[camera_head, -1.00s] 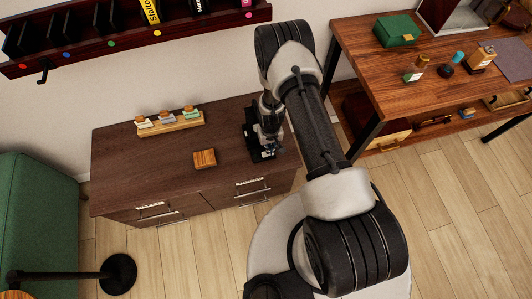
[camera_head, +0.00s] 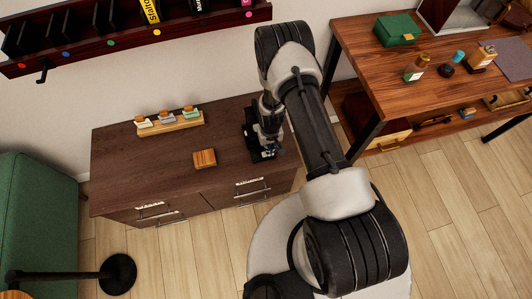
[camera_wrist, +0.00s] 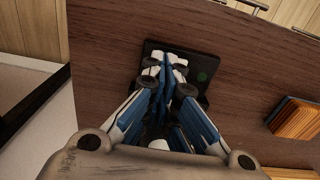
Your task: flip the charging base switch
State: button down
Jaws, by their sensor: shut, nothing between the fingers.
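The charging base (camera_wrist: 197,103) is a flat black plate on the dark wooden cabinet top. A round green spot (camera_wrist: 202,76) shows on its right part in the wrist view. My gripper (camera_wrist: 165,62), with blue and white fingers, is shut and empty. It points down over the base and hides much of it; I cannot tell whether the fingertips touch it. The switch cannot be made out behind the fingers. In the head view my gripper (camera_head: 264,153) is at the right part of the cabinet top, and the base (camera_head: 251,143) shows partly behind it.
A small wooden block (camera_head: 204,158) lies left of the base, also in the wrist view (camera_wrist: 295,118). A wooden rack (camera_head: 170,124) with several small jars stands at the cabinet's back. A wooden table (camera_head: 385,75) with bottles and a green box stands at right.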

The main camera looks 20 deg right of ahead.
jog(key=shift+f+b, duration=0.45)
jog(key=shift+f, duration=0.4)
dwell(0.3)
jog(key=shift+r, duration=0.1)
jog(key=shift+r+p, duration=2.3)
jog(key=shift+r, duration=1.15)
jog(key=shift+s, duration=0.1)
